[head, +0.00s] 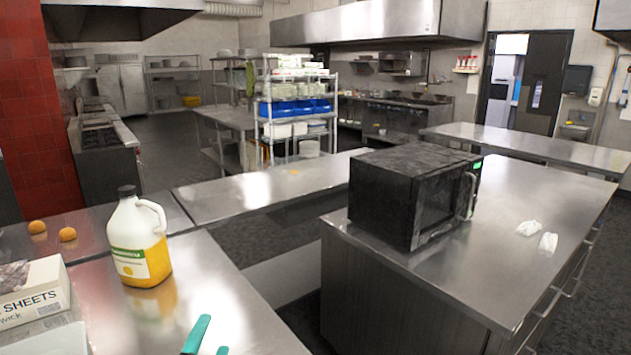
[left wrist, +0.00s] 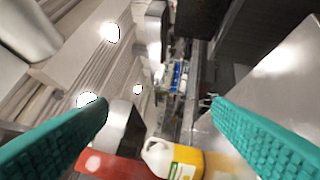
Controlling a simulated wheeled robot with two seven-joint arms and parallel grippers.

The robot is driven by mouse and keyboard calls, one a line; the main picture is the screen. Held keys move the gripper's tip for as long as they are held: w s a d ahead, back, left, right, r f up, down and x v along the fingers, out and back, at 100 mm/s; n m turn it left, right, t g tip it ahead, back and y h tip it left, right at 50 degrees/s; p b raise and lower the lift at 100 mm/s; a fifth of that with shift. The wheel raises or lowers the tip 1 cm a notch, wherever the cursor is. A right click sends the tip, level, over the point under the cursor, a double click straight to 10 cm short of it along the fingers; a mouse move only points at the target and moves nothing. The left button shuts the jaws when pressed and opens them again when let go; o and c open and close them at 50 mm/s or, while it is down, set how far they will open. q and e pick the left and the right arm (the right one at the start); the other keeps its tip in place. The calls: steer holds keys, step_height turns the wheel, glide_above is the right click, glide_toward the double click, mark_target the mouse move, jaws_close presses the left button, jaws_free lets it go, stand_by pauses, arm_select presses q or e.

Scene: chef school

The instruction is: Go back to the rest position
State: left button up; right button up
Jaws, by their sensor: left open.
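My left gripper (head: 207,342) shows at the bottom of the head view as teal fingertips, low at the near edge of the steel counter. In the left wrist view its two teal fingers (left wrist: 160,112) are spread wide apart with nothing between them. A white jug with yellow contents (head: 140,240) stands upright on the counter, ahead and left of the gripper and apart from it. The jug also shows in the left wrist view (left wrist: 176,158), beyond the fingers. My right gripper is not in view.
Two orange fruits (head: 67,234) and a white box of sheets (head: 35,292) are on the left counter (head: 225,300). A black microwave (head: 412,195) stands on the right steel island (head: 500,270), with two crumpled white pieces (head: 548,243). Dark floor lies between the counters.

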arm_select(q)
steer(key=s+a+f+n+g+y, duration=0.3)
steer(key=s+a+f+n+g, duration=0.15)
steer(key=f+n, duration=0.35)
steer(key=s+d+f+n+g+h, duration=0.1)
steer(key=s+f+n+g, duration=0.3)
steer(key=s+f+g, duration=0.45)
steer(key=s+f+n+g, duration=0.3)
steer(key=s+f, duration=0.3)
steer(key=s, duration=0.5)
step_height(320, 180, down, 25)
steer(key=s+g, duration=0.1)
steer(key=s+a+f+g, duration=0.1)
steer(key=s+a+f, duration=0.1)
steer(key=s+f, duration=1.4)
steer(key=shift+s+a+f+g, duration=0.2)
steer(key=shift+s+a+g, duration=0.1)
steer(key=shift+s+a, duration=0.1)
steer(key=shift+o, duration=0.5)
